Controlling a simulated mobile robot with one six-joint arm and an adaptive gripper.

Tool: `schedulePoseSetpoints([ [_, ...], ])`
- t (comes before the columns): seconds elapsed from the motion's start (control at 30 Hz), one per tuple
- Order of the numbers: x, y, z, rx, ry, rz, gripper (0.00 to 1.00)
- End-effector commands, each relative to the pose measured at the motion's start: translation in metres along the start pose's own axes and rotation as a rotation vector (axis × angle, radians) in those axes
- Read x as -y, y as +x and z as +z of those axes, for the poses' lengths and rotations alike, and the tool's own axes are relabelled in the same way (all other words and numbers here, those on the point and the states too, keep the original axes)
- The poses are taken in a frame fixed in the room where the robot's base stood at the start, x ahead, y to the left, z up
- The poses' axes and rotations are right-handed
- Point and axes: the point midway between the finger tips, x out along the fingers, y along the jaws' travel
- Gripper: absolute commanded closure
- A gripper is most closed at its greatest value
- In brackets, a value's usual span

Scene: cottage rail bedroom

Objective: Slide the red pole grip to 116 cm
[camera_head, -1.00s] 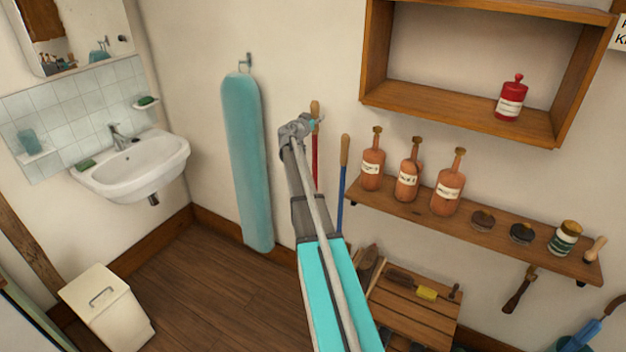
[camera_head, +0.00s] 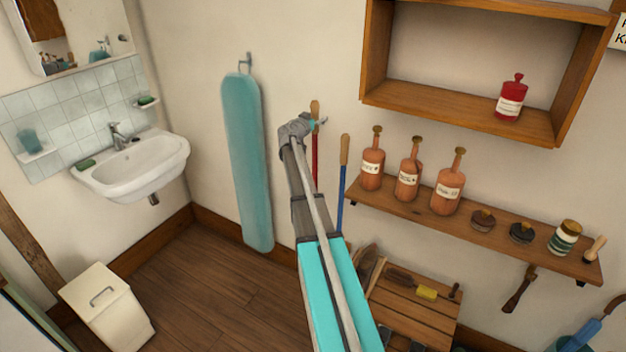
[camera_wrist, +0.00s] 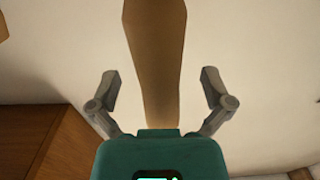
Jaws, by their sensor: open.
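The red pole (camera_head: 315,150) stands upright against the wall, with a tan wooden grip (camera_head: 315,107) at its top. My gripper (camera_head: 318,122) is at the grip, and my arm hides part of the pole. In the wrist view my gripper (camera_wrist: 160,85) is open, with one finger on each side of the tan grip (camera_wrist: 155,60). Gaps show between both fingers and the grip. The gripper's body hides the lower part of the grip there. No height marks can be made out.
A blue pole (camera_head: 342,190) with a wooden grip stands just to the right. A shelf (camera_head: 480,238) with several bottles lies further right, below a wall box (camera_head: 450,110). A teal ironing board (camera_head: 247,160) hangs to the left. Wall between board and red pole is clear.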

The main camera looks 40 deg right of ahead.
Motion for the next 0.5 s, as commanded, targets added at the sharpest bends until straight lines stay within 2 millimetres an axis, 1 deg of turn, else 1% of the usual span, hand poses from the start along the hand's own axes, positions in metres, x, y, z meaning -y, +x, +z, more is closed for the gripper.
schedulePoseSetpoints([
  [0.17, -0.001, -0.008, 0.0, 0.0, 0.0, 0.0, 0.0],
  [0.5, 0.0, -0.032, 0.0, 0.0, 0.0, -0.001, 0.0],
])
